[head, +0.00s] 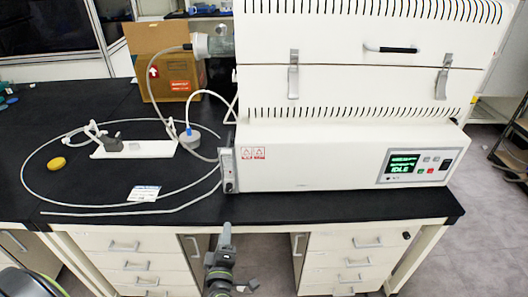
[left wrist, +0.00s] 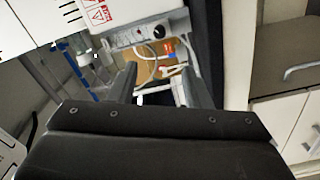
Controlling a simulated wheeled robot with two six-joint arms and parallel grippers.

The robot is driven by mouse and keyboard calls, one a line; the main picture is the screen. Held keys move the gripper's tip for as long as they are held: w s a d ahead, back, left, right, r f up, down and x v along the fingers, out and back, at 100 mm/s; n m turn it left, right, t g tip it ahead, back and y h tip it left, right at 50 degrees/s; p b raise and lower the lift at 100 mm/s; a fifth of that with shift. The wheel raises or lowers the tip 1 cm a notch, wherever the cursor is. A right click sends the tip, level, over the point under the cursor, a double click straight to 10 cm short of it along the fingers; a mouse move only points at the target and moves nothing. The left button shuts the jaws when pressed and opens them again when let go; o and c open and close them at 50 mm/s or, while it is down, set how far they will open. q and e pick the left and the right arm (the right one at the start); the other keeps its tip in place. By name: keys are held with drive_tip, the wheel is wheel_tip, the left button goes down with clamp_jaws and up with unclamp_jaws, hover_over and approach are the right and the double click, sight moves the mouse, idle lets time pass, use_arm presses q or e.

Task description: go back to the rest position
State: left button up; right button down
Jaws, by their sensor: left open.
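My left gripper (head: 223,238) is in front of the bench's front edge, low in the middle of the head view, pointing towards the bench. In the left wrist view its two fingers (left wrist: 160,76) stand apart with nothing held between them. My right gripper is not in view. The white machine (head: 310,175) stands on the bench with a lit green display reading IDLE (head: 403,164). Its lid is shut with two latches.
The black benchtop (head: 330,208) has white drawers below. A hose loops over its left part around a white stand (head: 135,150), a yellow disc (head: 57,163) and a card (head: 145,193). A cardboard box (head: 165,50) stands behind. The floor at right (head: 480,230) is clear.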

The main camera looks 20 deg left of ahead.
use_arm(q)
drive_tip(key=s+d+f+m+g+h, duration=0.15)
drive_tip(key=s+f+m, duration=0.25)
drive_tip(key=f, duration=0.5)
drive_tip(key=s+d+f+m+g+h, duration=0.1)
drive_tip(key=s+f+m+g+h, duration=0.3)
drive_tip(key=f, duration=0.5)
drive_tip(key=s+d+f+m+g+h, duration=0.1)
drive_tip(key=s+f+m, duration=0.35)
drive_tip(key=f, duration=0.45)
drive_tip(key=s+a+f+m+g, duration=0.1)
drive_tip(key=s+f+m+g, duration=0.2)
drive_tip(key=s, duration=0.9)
drive_tip(key=s+a+f+m+g, duration=0.2)
drive_tip(key=s+f+g, duration=0.3)
drive_tip(key=s+f, duration=0.4)
drive_tip(key=s+m, duration=0.1)
drive_tip(key=s, duration=0.3)
drive_tip(key=shift+a, duration=0.15)
